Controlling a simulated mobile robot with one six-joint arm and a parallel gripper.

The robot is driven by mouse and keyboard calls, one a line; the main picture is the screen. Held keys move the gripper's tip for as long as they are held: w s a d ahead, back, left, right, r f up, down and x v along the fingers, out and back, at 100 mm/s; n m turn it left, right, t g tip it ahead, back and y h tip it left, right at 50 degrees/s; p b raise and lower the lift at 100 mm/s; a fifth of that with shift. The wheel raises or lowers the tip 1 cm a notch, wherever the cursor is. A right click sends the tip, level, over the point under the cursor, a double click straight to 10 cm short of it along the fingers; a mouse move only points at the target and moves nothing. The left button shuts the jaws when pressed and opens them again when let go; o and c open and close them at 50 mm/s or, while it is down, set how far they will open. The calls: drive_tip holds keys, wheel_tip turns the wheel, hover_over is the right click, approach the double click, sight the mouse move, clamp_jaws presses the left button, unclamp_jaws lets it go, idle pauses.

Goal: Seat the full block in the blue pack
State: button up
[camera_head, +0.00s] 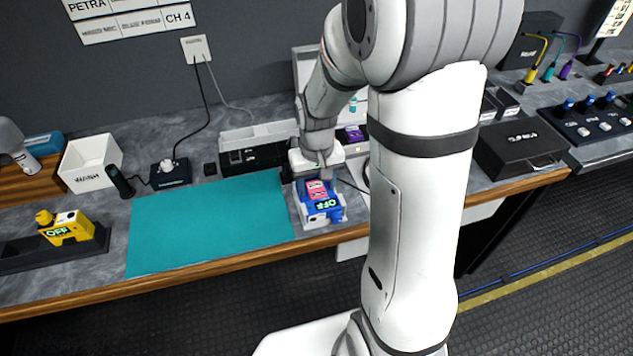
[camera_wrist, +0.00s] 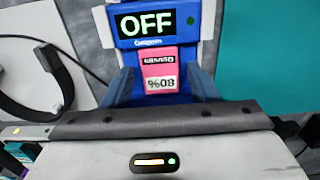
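The blue pack (camera_head: 327,204) sits in a white holder at the front edge of the bench, right of the teal mat, its display reading OFF. It also fills the upper middle of the wrist view (camera_wrist: 190,42). My gripper (camera_head: 318,174) is right at the pack and block.
The teal mat (camera_head: 210,225) is bare. A yellow pack (camera_head: 67,229) reading OFF stands in a dark tray at the left. A white bin (camera_head: 90,165) and small devices line the back. A purple block (camera_head: 354,134) shows behind my arm. A black case (camera_head: 520,148) is at right.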

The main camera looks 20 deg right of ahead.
sight(317, 189)
drive_tip(key=shift+o, duration=0.7)
drive_tip(key=shift+r, duration=0.1)
wheel_tip(317, 189, up, 8)
drive_tip(key=shift+f, duration=0.15)
drive_tip(key=s+r+t, duration=0.1)
drive_tip(key=s+r, duration=0.2)
drive_tip(key=s, duration=0.4)
drive_tip(key=s+r+t, duration=0.1)
drive_tip(key=s+r, duration=0.2)
drive_tip(key=s, duration=0.4)
drive_tip(key=shift+r+t, duration=0.2)
drive_tip(key=shift+t, duration=0.2)
drive_tip(key=shift+d, duration=0.1)
drive_tip(key=shift+c, duration=0.2)
